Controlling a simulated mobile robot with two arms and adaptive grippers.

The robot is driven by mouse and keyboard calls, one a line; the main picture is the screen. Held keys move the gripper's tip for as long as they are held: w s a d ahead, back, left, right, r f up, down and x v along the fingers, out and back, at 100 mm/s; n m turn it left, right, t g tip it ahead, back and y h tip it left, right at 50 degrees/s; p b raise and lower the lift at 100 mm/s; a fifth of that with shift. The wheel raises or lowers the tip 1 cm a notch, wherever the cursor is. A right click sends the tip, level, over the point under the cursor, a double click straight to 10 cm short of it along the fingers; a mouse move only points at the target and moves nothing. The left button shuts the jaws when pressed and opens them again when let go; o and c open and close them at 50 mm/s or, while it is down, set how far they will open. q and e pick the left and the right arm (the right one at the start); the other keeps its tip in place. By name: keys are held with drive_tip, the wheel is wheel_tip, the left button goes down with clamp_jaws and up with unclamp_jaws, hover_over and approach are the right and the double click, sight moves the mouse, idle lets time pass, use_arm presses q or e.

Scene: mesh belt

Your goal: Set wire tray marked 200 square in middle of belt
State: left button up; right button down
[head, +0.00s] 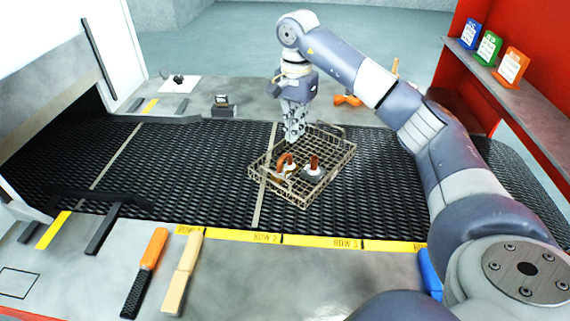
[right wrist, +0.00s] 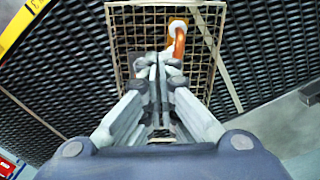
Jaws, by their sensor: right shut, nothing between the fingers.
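The wire tray (head: 332,175) lies on the black mesh belt (head: 190,165), turned at an angle to the belt's edges in the head view. No 200 mark is readable. My right gripper (head: 292,140) is shut and empty, pointing down at the tray's far-left side. In the right wrist view its fingertips (right wrist: 158,65) overlap the tray mesh (right wrist: 128,28); I cannot tell whether they touch it. My left gripper is out of view.
A pale strip (head: 262,190) crosses the belt by the tray. A yellow-marked edge (head: 305,240) runs along the front. A housing opening is at left; a red shelf (head: 540,100) stands at right.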

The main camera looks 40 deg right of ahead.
drive_tip(key=n, duration=0.1)
drive_tip(key=p, duration=0.4)
approach(287, 187)
drive_tip(key=d+f, duration=0.1)
drive_tip(key=w+d+f, duration=0.1)
drive_tip(key=d, duration=0.1)
drive_tip(key=shift+w+d, duration=0.15)
drive_tip(key=shift+w, duration=0.05)
drive_tip(key=a, duration=0.1)
drive_tip(key=s+a+p, duration=0.1)
drive_tip(key=shift+s+a+p, duration=0.15)
drive_tip(key=shift+a+p, duration=0.15)
drive_tip(key=shift+a, duration=0.05)
drive_tip(key=shift+s+a, duration=0.15)
drive_tip(key=shift+a, duration=0.15)
drive_tip(key=shift+f, duration=0.15)
